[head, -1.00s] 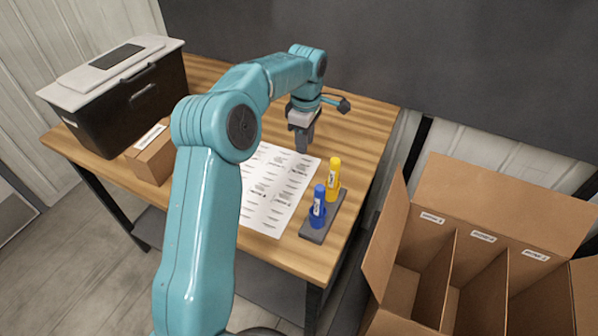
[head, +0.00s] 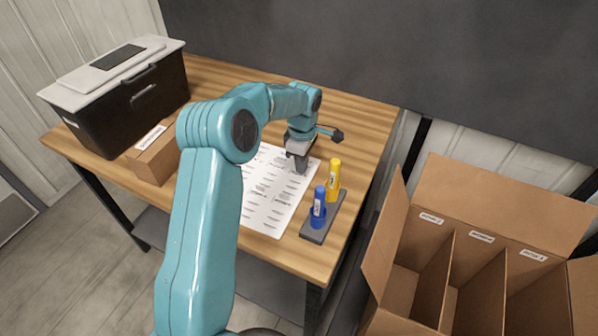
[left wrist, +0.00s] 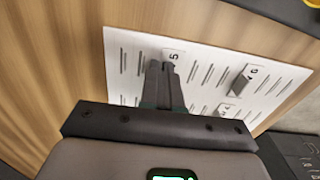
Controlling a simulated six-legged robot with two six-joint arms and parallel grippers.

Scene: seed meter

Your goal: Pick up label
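The white label sheet (head: 268,205) lies flat on the wooden table, with rows of small printed labels. My left gripper (head: 300,170) points down at its far right part. In the left wrist view the two dark fingers (left wrist: 161,68) are close together, with little or no gap. Their tips are at a small label (left wrist: 174,56) marked 5 and partly cover it. I cannot tell whether they pinch it. Two more labels, one marked 6 (left wrist: 252,76) and one lower down (left wrist: 226,113), also show on the sheet. My right gripper is not in view.
A blue marker (head: 318,205) and a yellow marker (head: 333,178) stand in a grey holder (head: 318,234) right of the sheet. A small carton (head: 150,163) and a black bin (head: 130,105) are at left. An open divided box (head: 505,195) stands right of the table.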

